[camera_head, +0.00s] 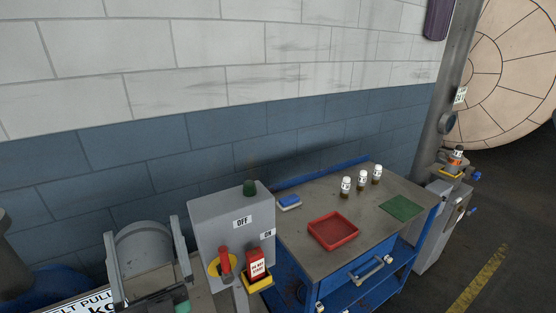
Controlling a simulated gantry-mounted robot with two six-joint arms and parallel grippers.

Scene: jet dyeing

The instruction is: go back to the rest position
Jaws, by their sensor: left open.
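My left gripper (145,243) is at the lower left of the head view. Its two grey fingers stand well apart, and I see nothing held between them. A rounded grey shape shows between the fingers, and I cannot tell what it belongs to. The gripper is left of the grey switch box (206,218), with a small gap between them in the picture. My right gripper is not in view.
A blue workbench (318,262) holds a red tray (333,243), three small bottles (362,180), a green mat (401,208) and a blue-topped block (289,202). The switch box carries a red lever (224,261) and a red tag (255,263). A block wall (200,130) stands behind.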

